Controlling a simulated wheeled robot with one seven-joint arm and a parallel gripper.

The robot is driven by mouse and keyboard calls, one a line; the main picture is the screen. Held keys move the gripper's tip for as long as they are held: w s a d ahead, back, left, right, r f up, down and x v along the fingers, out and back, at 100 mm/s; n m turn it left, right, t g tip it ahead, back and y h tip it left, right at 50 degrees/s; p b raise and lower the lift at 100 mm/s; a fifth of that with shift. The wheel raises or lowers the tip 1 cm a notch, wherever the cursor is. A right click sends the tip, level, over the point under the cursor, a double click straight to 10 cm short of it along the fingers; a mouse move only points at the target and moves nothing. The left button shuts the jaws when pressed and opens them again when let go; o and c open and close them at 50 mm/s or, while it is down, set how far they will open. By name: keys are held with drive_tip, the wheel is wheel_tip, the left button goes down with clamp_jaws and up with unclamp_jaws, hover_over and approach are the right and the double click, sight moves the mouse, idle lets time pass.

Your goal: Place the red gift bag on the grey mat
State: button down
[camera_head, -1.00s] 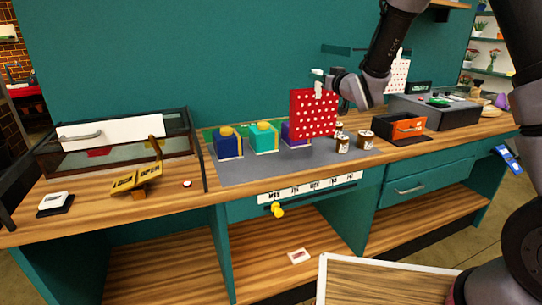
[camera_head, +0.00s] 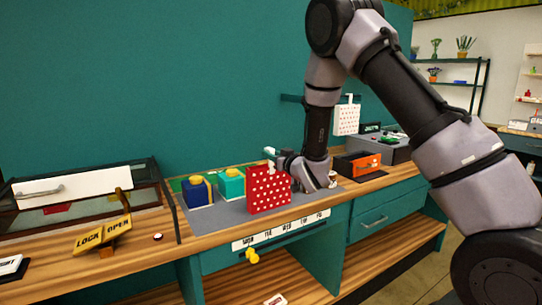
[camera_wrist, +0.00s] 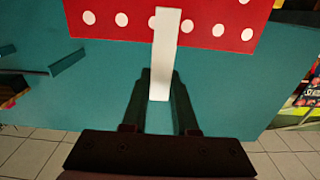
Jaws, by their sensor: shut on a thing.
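The red gift bag (camera_head: 268,192) with white dots is upright, in front of the grey mat's right part in the head view. My gripper (camera_head: 273,156) is shut on the bag's white handle, above the bag. The wrist view shows the handle (camera_wrist: 164,50) between my fingers (camera_wrist: 160,92) and part of the red bag (camera_wrist: 100,18). The grey mat (camera_head: 222,217) lies on the wooden bench. The bag's lower edge appears over the mat; I cannot tell whether it touches.
A blue box (camera_head: 196,192) and a teal box (camera_head: 231,184), both with yellow tops, stand on the mat's left part. A lock/open sign (camera_head: 103,236) and glass case (camera_head: 95,203) are further left. An orange-fronted tray (camera_head: 363,166) is right. The mat's front strip is clear.

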drive_tip(key=shift+f, duration=0.15)
drive_tip(key=c, duration=0.7)
unclamp_jaws()
drive_tip(key=v, duration=1.2)
drive_tip(key=d+r+m+g+h, duration=0.2)
drive_tip(key=d+r+m+h, duration=0.6)
drive_tip(key=d+r, duration=0.75)
drive_tip(key=s+d+r+m+g, duration=0.1)
drive_tip(key=s+d+g, duration=0.1)
drive_tip(key=s, duration=0.6)
drive_tip(key=s+d+r+m+g, duration=0.1)
drive_tip(key=s+d+g, duration=0.1)
drive_tip(key=s, duration=0.6)
drive_tip(key=s+d+r+m+g, duration=0.1)
drive_tip(key=s+d, duration=0.2)
drive_tip(key=s, duration=0.6)
drive_tip(key=shift+d+r+g, duration=0.2)
drive_tip(key=shift+r+g, duration=0.1)
drive_tip(key=shift+g, duration=0.1)
